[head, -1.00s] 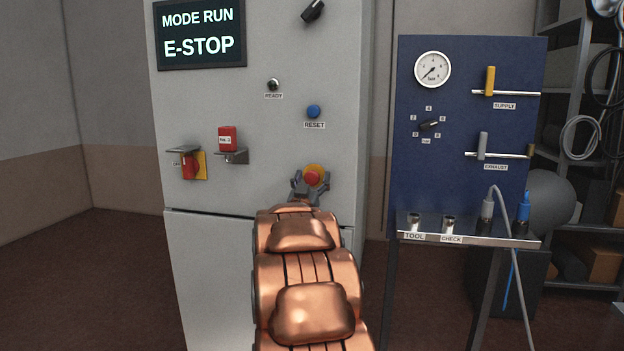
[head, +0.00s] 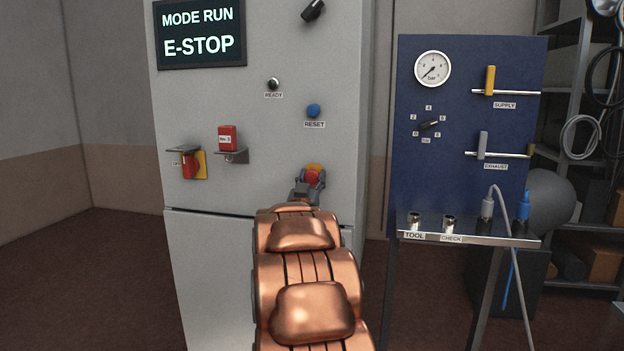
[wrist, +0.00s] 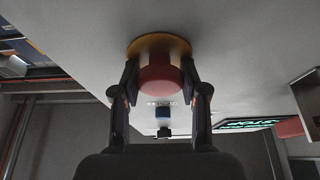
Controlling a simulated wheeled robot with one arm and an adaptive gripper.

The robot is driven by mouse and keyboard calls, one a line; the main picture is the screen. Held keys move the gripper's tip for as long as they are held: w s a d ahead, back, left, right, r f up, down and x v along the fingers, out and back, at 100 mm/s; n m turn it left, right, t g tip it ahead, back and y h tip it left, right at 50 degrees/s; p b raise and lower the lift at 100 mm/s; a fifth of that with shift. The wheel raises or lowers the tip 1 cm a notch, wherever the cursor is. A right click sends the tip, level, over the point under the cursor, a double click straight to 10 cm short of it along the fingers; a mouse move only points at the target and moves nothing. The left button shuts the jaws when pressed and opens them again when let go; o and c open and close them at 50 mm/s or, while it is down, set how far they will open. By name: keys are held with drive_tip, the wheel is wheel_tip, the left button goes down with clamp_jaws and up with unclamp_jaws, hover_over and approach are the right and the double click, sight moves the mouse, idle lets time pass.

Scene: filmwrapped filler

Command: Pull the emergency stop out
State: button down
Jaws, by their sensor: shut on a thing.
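The emergency stop is a red mushroom button (head: 312,177) on a yellow round base (head: 315,168), low on the grey cabinet front. In the wrist view the red button (wrist: 159,80) stands out from its yellow base (wrist: 158,43). My gripper (head: 308,183) is at the button, with one finger on each side of it. In the wrist view my gripper (wrist: 160,88) is shut on the red head. The display (head: 201,34) reads "MODE RUN" and "E-STOP".
A blue RESET button (head: 313,111) and a dark READY lamp (head: 273,84) are above. A red-yellow rotary switch (head: 190,165) and a red block on a bracket (head: 228,139) are to the left. A blue pneumatic panel (head: 470,130) stands to the right.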

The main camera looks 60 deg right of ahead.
drive_tip(key=shift+a, duration=0.15)
drive_tip(key=shift+s+a, duration=0.35)
drive_tip(key=shift+a, duration=0.4)
drive_tip(key=c, duration=0.6)
unclamp_jaws()
drive_tip(key=shift+a+f, duration=0.1)
drive_tip(key=shift+a, duration=0.05)
drive_tip(key=v, duration=1.1)
drive_tip(key=shift+s+a+f, duration=0.15)
drive_tip(key=shift+s+a, duration=0.05)
drive_tip(key=shift+a, duration=0.1)
